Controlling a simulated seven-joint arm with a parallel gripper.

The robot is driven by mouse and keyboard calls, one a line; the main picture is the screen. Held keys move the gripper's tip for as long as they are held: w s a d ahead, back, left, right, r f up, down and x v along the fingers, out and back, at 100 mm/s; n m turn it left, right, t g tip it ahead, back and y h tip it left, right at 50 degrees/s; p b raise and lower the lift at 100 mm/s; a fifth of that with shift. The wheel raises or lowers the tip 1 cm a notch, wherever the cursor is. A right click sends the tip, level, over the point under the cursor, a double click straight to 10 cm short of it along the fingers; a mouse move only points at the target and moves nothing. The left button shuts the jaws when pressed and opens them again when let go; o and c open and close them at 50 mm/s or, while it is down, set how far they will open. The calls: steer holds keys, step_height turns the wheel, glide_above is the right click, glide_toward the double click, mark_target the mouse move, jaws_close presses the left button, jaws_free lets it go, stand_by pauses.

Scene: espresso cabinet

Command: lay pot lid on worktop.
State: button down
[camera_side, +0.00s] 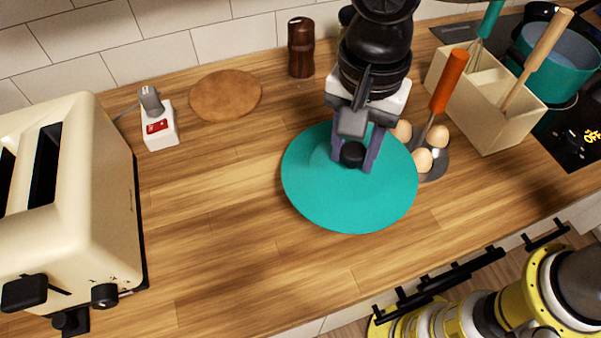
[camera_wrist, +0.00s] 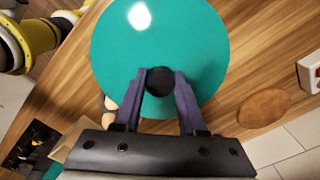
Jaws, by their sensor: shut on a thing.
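The pot lid (camera_side: 350,205) is a round teal disc with a black knob (camera_side: 352,153). It is at or just above the wooden worktop (camera_side: 215,225); I cannot tell whether it touches. My gripper (camera_side: 352,158) points down over the lid, shut on the knob. In the wrist view the lid (camera_wrist: 160,35) fills the upper middle, with the knob (camera_wrist: 160,81) between the two fingers of my gripper (camera_wrist: 160,84). The lid hides the worktop beneath it.
Several eggs (camera_side: 423,160) in a grey holder stand close to the lid's right edge. A cream utensil box (camera_side: 490,110) and a teal pot (camera_side: 560,55) are farther right. A cream toaster (camera_side: 75,190) stands left. The worktop between toaster and lid is clear.

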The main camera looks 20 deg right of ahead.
mark_target(301, 153)
steer(key=w+a+f, duration=0.1)
steer(key=f, duration=0.1)
steer(key=w+a+f, duration=0.4)
steer(key=shift+a+f, duration=0.25)
steer(key=shift+f, duration=1.75)
steer(key=shift+f, duration=0.1)
steer(key=shift+c, duration=2.4)
jaws_free()
steer(key=shift+f, duration=0.1)
step_height(301, 153, up, 12)
steer(key=shift+r, duration=0.2)
